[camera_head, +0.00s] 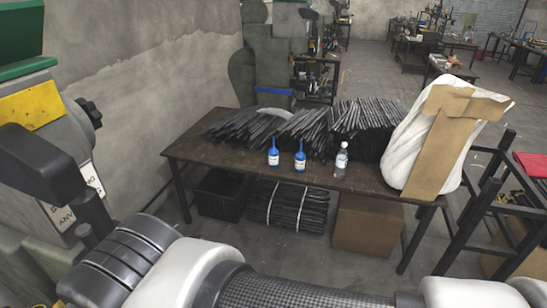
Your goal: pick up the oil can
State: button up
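Two small blue containers with thin upright spouts stand near the front edge of the dark table (210,150); they look like oil cans. One blue container (273,154) is on the left, and the other blue container (300,157) is just to its right. Both are upright and apart from each other. I cannot tell which is the task's oil can. My gripper is not in view. White and dark links of my own arm cross the bottom of the picture, in front of the table.
A clear bottle (341,161) stands right of the blue containers. Piles of black rods (310,127) lie behind them. A white sack with brown cardboard (445,135) fills the right end. Below are a black crate (217,195) and a cardboard box (368,226). A machine (45,125) stands at left.

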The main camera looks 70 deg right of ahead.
aim_at(272, 153)
jog(key=z, duration=2.3)
jog(key=u, duration=2.4)
jog(key=z, duration=2.4)
jog(key=i+l, duration=0.15)
jog(key=l, duration=0.15)
jog(key=i+l+u, duration=0.1)
jog(key=l, duration=0.25)
jog(key=i+l, duration=0.2)
jog(key=i+l+u, duration=0.1)
jog(key=l, duration=0.35)
